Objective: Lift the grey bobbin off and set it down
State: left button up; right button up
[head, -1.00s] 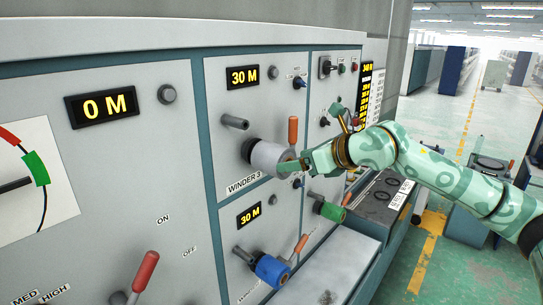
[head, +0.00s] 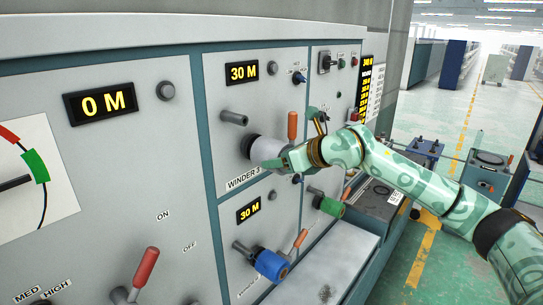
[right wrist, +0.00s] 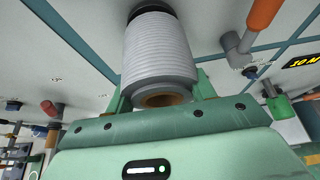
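The grey bobbin (head: 266,148) sits on its winder at the "WINDER 3" label, sticking out from the panel. In the right wrist view the ribbed grey bobbin (right wrist: 158,50) points toward me, with its brown core showing at the near end. My right gripper (head: 277,162) is at the bobbin's outer end. In the right wrist view my right gripper (right wrist: 160,88) has one finger on each side of the bobbin's near end. The fingers are spread, and firm contact does not show. My left gripper is not in view.
An orange-handled lever (head: 292,125) stands just right of the grey bobbin. A blue bobbin (head: 271,265) is below and a green one (head: 328,205) lower right. A flat grey ledge (head: 330,265) lies below the winders.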

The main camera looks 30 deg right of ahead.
jog(key=shift+s+d+b, duration=0.3)
jog(key=shift+s+b, duration=0.25)
jog(key=shift+s, duration=0.2)
jog(key=shift+s+d+b, duration=0.35)
jog(key=shift+s+b, duration=0.25)
jog(key=shift+s, duration=0.15)
jog(key=shift+s+d+b, duration=0.3)
jog(key=shift+s+b, duration=0.25)
jog(key=shift+s, duration=0.2)
jog(key=shift+s+d+b, duration=0.3)
jog(key=shift+s+b, duration=0.5)
jog(key=shift+b, duration=0.05)
jog(key=shift+s+d+b, duration=0.35)
jog(key=shift+s+b, duration=0.4)
jog(key=shift+b, duration=0.05)
jog(key=shift+s+d+b, duration=0.3)
jog(key=shift+s+b, duration=0.5)
jog(key=shift+b, duration=0.05)
